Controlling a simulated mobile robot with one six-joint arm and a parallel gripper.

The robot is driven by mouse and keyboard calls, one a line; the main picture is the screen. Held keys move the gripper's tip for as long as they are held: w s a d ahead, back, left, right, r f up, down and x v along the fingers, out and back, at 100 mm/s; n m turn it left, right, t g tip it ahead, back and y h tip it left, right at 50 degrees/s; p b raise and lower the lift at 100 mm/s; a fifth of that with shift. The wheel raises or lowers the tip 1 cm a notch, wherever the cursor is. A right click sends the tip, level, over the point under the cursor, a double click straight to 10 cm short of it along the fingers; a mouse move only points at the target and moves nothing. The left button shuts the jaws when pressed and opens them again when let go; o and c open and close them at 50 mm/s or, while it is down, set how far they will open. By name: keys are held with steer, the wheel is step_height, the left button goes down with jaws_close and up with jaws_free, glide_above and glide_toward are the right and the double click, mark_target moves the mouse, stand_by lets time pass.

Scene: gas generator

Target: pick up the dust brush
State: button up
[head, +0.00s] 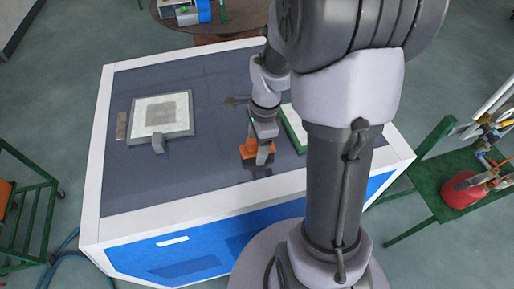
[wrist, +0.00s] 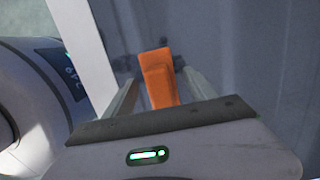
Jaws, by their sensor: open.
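The dust brush appears to be the orange piece (head: 249,153) on the dark top of the workbench, near its front middle in the head view. In the wrist view its orange handle (wrist: 160,84) stands between the two grey fingers. My gripper (head: 260,152) is low over the bench top, around the orange piece, with its fingers apart. The bristles are not clearly visible.
The workbench (head: 90,200) has a white rim. A pale square plate (head: 178,113) lies on its left, with a small brownish strip (head: 122,125) beside it. A green-edged board (head: 293,128) is partly behind my arm. Green stands flank the bench. The bench's front left is clear.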

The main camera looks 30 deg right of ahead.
steer(key=shift+w+a+f, duration=0.1)
steer(key=shift+f, duration=0.35)
jaws_close()
steer(key=shift+r, duration=0.6)
step_height(320, 180, up, 2)
steer(key=shift+r+p, duration=0.15)
steer(key=shift+p, duration=0.2)
steer(key=s+r+b, duration=0.1)
steer(key=s+b, duration=0.1)
steer(key=s, duration=1.4)
steer(key=shift+d+r, duration=0.3)
